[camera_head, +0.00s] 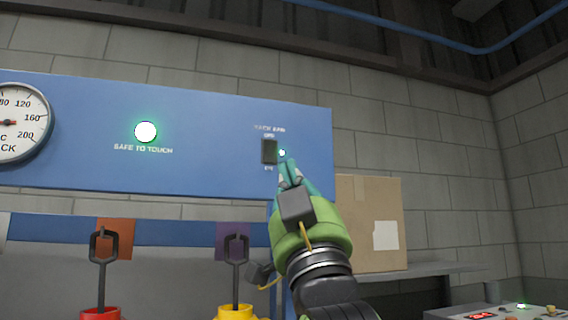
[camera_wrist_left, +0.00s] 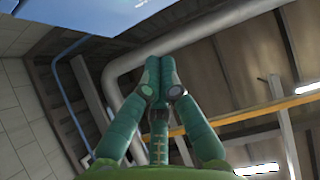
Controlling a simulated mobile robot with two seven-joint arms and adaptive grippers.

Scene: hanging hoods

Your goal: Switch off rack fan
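The rack fan switch (camera_head: 269,151) is a small dark rocker on the blue panel (camera_head: 215,160), with blurred lettering above and below it. The switch does not show in that view. My right gripper is not in view.
A round gauge (camera_head: 12,122) and a green-lit "SAFE TO TOUCH" lamp (camera_head: 145,132) are on the panel's left. Below hang hooks with red (camera_head: 100,313) and yellow (camera_head: 235,311) tops. A cardboard box (camera_head: 370,222) stands on a shelf behind my left arm.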

